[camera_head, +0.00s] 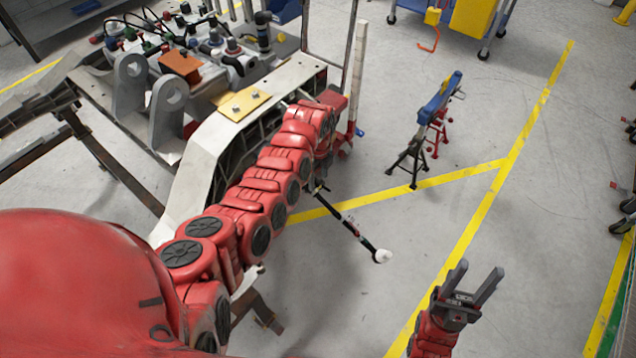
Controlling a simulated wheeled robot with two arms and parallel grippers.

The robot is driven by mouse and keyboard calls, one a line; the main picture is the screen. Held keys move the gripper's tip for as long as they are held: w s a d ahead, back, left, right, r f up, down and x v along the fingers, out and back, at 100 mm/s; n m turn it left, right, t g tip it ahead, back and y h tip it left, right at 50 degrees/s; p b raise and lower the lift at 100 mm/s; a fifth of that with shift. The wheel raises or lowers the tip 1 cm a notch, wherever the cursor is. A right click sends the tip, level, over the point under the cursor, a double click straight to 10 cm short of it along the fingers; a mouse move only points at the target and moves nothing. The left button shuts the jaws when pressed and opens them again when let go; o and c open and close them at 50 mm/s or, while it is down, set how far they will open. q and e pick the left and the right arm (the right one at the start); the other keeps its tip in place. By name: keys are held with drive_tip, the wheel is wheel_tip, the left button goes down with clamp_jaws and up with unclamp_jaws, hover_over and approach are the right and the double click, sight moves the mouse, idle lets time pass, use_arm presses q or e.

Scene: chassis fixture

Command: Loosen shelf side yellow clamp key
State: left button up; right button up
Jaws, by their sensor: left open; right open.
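A yellow plate (244,104) with two bolt-like studs lies on the pale beam of the chassis fixture (190,192). It may be part of the yellow clamp. I cannot make out a clamp key for certain. My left arm runs up along the fixture's right side and bends down at its far end. My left gripper (318,186) is mostly hidden below that end; its fingers do not show clearly. A black rod (352,228) with a white round end slants down right from there; whether they touch is unclear. My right gripper (474,285) is open and empty, over bare floor.
Hoses and machine parts (215,50) crowd the fixture's top, beside two grey upright lugs (166,112). A blue-topped stand (438,100) stands on the floor to the right. A yellow cart (474,16) is at the back. The floor between fixture and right gripper is mostly clear.

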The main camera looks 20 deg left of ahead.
sight(318, 189)
use_arm(q)
drive_tip(key=shift+f, duration=1.9)
